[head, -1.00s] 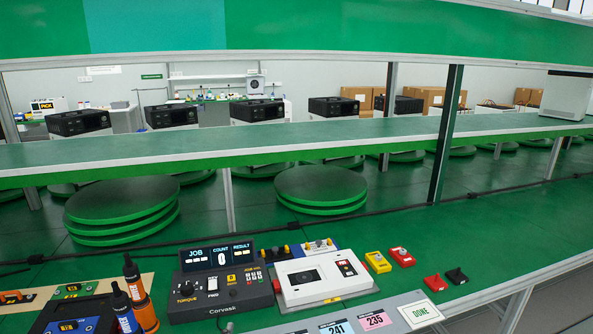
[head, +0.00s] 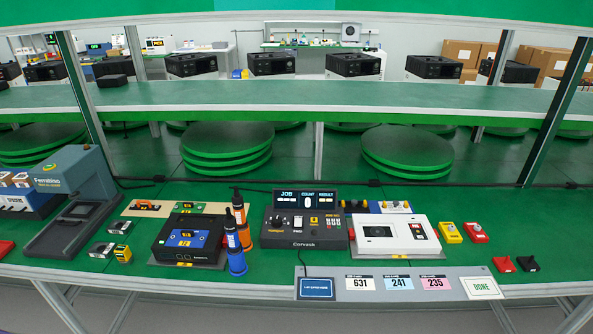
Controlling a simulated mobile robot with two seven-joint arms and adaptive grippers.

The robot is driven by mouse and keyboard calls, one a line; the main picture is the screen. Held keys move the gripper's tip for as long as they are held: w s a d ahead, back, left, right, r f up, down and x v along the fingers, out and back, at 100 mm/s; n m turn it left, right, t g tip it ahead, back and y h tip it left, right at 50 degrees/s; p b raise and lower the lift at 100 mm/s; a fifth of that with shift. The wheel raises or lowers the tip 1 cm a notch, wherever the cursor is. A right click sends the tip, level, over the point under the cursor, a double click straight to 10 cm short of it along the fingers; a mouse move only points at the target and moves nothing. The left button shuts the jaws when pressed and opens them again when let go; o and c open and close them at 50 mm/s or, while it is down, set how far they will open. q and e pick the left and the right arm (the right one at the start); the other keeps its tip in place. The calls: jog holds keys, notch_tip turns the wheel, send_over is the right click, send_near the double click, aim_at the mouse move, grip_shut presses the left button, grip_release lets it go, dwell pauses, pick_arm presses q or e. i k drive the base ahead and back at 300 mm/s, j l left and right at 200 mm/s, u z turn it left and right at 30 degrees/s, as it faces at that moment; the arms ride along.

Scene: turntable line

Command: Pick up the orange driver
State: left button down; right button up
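The orange driver (head: 245,237) stands upright on the green bench in the head view, left of the black Corvask controller (head: 305,229). It has a dark upper part and an orange lower body. A blue driver (head: 237,262) stands upright just in front of it and partly hides it. The black unit with a blue panel (head: 188,238) is to their left. Neither of my grippers is in view.
A grey Ferrabino machine (head: 75,185) stands at the far left. A white device (head: 395,236) and yellow and red blocks are to the right. A label strip (head: 440,284) runs along the front edge. A raised shelf (head: 300,98) spans behind.

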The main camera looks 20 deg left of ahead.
aim_at(237, 199)
jog(key=u, duration=1.3)
jog(key=z, duration=0.25)
jog(key=i+l, duration=0.05)
